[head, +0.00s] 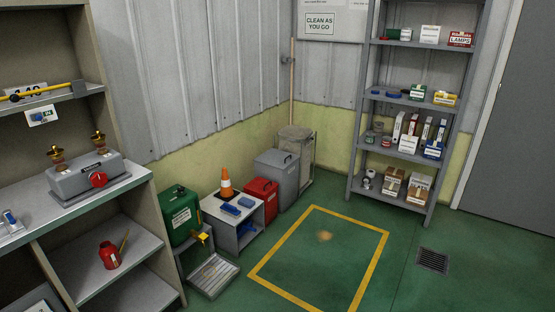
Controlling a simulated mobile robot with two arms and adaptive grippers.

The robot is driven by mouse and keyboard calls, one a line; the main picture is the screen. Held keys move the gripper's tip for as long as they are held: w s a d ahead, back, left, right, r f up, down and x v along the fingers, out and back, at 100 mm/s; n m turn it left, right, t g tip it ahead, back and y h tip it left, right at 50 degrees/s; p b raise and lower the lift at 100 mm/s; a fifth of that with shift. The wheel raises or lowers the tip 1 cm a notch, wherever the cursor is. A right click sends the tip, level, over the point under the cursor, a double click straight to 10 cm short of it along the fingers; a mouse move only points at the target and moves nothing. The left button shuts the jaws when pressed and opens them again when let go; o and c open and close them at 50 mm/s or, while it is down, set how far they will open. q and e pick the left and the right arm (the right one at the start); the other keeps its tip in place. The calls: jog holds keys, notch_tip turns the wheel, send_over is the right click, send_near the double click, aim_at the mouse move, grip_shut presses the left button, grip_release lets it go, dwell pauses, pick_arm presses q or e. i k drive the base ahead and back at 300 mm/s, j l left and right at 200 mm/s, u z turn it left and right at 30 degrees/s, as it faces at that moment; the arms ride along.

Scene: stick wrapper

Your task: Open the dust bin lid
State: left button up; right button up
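A grey bin (277,180) stands on the floor against the left wall, near the room's corner. Its flat, sloping lid looks shut, with a small dark handle on it. Behind it in the corner stands a second, taller container (305,160), beige-grey with a brownish top; I cannot tell whether that top is a lid. No label marks either as the dust bin. Neither of my grippers is in view.
Grey shelving (357,135) stands at right. The yellow-outlined floor square (325,255) is clear except for a small brown patch.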

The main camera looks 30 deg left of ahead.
aim_at(275, 158)
jog(key=u, duration=0.65)
jog(key=i+u, duration=0.5)
jog(key=i+l+u, duration=0.2)
jog(key=i+u, duration=0.25)
jog(key=k, duration=0.05)
